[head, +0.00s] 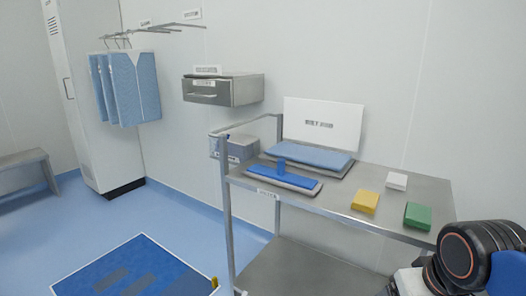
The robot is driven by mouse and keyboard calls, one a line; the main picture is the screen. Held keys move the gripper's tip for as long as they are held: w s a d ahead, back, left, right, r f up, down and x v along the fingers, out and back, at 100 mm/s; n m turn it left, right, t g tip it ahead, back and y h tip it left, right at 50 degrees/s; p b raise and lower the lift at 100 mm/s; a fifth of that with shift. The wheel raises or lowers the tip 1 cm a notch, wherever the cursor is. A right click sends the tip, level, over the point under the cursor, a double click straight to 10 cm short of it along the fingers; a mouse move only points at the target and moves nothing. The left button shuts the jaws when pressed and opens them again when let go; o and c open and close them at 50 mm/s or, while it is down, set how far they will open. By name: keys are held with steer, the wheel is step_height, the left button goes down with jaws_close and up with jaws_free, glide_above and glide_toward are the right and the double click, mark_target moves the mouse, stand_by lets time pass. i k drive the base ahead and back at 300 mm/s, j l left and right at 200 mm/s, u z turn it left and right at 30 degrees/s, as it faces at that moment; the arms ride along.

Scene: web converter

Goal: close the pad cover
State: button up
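The pad cover (322,124) is a white panel with dark lettering. It stands open, nearly upright, at the back edge of a light blue pad (310,157). The pad lies in a shallow grey tray on the upper shelf of a metal cart, and its top is uncovered. My gripper is out of view; only dark, orange-ringed links of my arm show at the lower right, well to the right of the cover.
The cart's shelf (336,196) also holds a blue handled block (284,177) on a grey tray in front of the pad, a yellow block (365,202), a white block (397,181) and a green block (418,216). A rail (246,124) rises at its left end. A grey wall box (222,90) hangs behind.

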mark_target(331, 124)
steer(key=i+j+z, duration=0.4)
steer(key=j, duration=0.95)
steer(key=i+j+z, duration=0.2)
steer(key=j+z, duration=0.15)
steer(key=j, duration=1.1)
steer(key=j+z, duration=0.4)
steer(key=j, duration=1.1)
